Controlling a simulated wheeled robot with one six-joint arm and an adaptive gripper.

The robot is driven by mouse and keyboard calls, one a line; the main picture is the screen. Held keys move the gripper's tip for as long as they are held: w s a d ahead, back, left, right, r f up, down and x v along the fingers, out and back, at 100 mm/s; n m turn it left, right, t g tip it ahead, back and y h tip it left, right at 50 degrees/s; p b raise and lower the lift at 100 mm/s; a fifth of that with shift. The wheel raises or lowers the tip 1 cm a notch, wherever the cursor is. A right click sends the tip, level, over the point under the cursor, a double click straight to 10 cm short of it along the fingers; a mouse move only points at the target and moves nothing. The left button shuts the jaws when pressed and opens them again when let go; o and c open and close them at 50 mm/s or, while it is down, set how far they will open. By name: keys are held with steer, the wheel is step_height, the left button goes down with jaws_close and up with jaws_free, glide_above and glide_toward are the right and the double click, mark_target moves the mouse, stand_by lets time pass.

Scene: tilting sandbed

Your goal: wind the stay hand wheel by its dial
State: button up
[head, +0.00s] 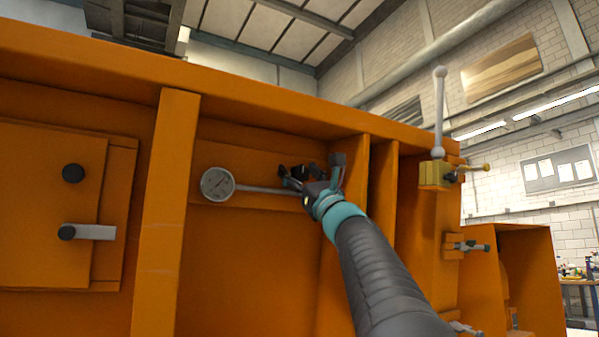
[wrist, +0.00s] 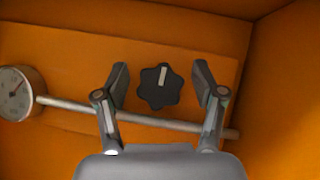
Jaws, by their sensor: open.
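The hand wheel is a black lobed knob (wrist: 160,88) with a pale mark at its top, on an orange plate in the wrist view. In the head view a dark shape among my fingers may be the knob, mostly hidden. The head view shows my gripper (head: 312,172) at the recessed panel.
The grey rod (wrist: 75,107) runs from the dial below the knob and behind my fingers. Orange ribs (head: 167,210) bound the recess. A yellow block with an upright ball-ended lever (head: 439,110) stands at right.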

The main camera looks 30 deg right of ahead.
steer(key=c, duration=1.1)
steer(key=shift+c, duration=0.2)
steer(key=shift+n+g+y, duration=0.3)
steer(key=shift+n+y, duration=0.3)
steer(key=n+g+y+p, duration=0.1)
steer(key=n+y, duration=0.1)
steer(key=n, duration=0.1)
steer(key=n+g+y+p, duration=0.1)
steer(key=n+y, duration=0.1)
steer(key=n, duration=0.1)
steer(key=shift+r+n+g, duration=0.2)
steer(key=shift+n+g, duration=0.1)
steer(key=shift+n, duration=0.1)
steer(key=shift+a+f+n+g+y+p, duration=0.1)
steer(key=shift+n+g+y+p, duration=0.8)
steer(key=shift+n, duration=0.85)
steer(key=shift+f+n+g+y+p, duration=0.1)
steer(key=shift+n+g+y+p, duration=0.4)
steer(key=shift+n+g, duration=1)
steer(key=shift+n+t, duration=0.3)
steer(key=shift+n, duration=0.15)
steer(key=o, duration=1.1)
steer(key=shift+o, duration=0.2)
